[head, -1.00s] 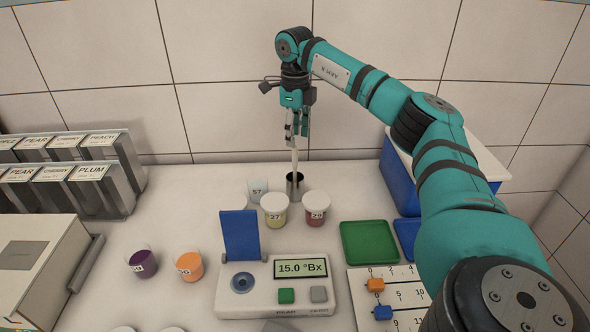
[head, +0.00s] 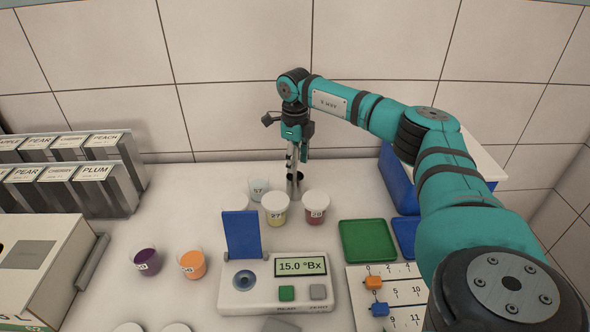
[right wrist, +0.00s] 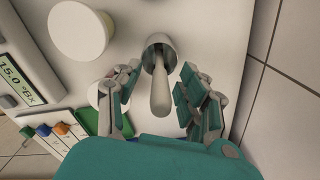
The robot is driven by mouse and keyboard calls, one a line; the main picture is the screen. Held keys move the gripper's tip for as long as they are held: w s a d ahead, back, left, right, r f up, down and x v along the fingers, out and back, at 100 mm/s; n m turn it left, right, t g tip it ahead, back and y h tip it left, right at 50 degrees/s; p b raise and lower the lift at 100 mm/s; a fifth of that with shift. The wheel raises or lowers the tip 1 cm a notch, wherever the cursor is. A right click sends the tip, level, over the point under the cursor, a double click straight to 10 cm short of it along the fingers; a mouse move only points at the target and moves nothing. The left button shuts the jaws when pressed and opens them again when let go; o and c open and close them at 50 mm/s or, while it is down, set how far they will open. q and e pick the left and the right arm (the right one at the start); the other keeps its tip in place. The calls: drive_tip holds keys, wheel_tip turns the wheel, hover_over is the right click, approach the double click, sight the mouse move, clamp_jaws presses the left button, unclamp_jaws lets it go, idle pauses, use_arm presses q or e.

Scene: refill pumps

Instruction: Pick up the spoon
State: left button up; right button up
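The spoon (head: 295,180) stands upright in a small grey metal cup (head: 295,191) behind the juice cups. In the right wrist view its pale, rounded handle (right wrist: 160,92) points toward me, and the grey cup (right wrist: 158,41) is around its lower end. The spoon's lower part is hidden in the cup. My right gripper (head: 297,157) is above the cup, pointing down. In the right wrist view its fingers (right wrist: 160,76) are open on both sides of the handle, with gaps between. My left gripper is not in view.
Labelled cups, one yellow (head: 275,212), one red (head: 316,209) and one pale (head: 258,187), stand close to the metal cup. A refractometer (head: 250,292) with a raised blue lid is in front. A green tray (head: 368,240) and a blue bin (head: 398,180) are to the right.

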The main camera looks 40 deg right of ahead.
drive_tip(key=c, duration=0.7)
drive_tip(key=shift+r, duration=0.1)
drive_tip(key=shift+c, duration=0.2)
